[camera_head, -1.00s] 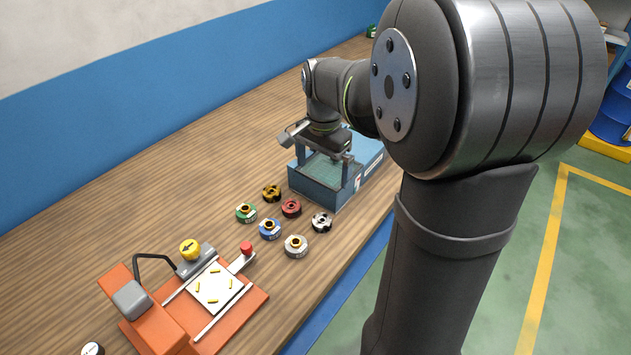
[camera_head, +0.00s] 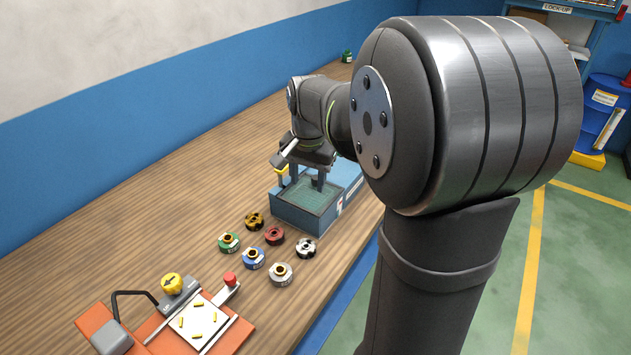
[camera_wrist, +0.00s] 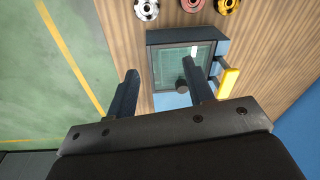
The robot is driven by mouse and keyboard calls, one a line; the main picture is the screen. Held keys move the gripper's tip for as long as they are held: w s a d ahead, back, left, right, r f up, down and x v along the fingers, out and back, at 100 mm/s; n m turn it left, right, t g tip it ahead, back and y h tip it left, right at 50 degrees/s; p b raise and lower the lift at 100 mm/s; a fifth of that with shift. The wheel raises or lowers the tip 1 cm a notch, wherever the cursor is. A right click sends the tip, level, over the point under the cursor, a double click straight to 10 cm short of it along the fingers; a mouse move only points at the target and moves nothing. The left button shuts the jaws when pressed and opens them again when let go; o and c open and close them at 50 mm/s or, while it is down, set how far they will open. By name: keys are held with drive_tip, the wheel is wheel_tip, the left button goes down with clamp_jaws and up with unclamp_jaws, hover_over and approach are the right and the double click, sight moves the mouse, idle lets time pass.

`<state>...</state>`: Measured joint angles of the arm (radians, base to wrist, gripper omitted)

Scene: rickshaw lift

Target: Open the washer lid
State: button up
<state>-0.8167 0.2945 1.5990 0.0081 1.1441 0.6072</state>
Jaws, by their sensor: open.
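The washer (camera_head: 298,219) is a blue box on the wooden bench, with a greenish top panel (camera_head: 305,195) inside its rim. In the wrist view this panel (camera_wrist: 165,68) looks glassy; I cannot tell if it is the lid or the bath under it. A small dark round part (camera_wrist: 182,86) shows near its lower edge. A yellow bar handle (camera_wrist: 229,82) sits at the washer's right side in the wrist view. My gripper (camera_wrist: 162,62) is open above the washer, its fingers spread across the panel and holding nothing. The yellow handle lies outside the right finger.
Several coloured round parts (camera_head: 254,258) stand on the bench near the washer. An orange fixture (camera_head: 230,340) with a yellow knob (camera_head: 172,284) and a red button (camera_head: 230,278) is at the front left. A blue wall runs behind. Bare bench (camera_head: 130,200) lies left of the washer.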

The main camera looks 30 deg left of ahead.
drive_tip(key=w+r+n+t+y, duration=0.2)
drive_tip(key=w+r+n, duration=0.5)
approach(311, 188)
drive_tip(key=w+f, duration=0.1)
drive_tip(key=f, duration=0.1)
drive_tip(key=w+a+f, duration=0.1)
drive_tip(key=w+f, duration=0.1)
drive_tip(key=shift+w+a+f, duration=0.1)
drive_tip(key=shift+f, duration=0.2)
drive_tip(key=shift+c, duration=0.5)
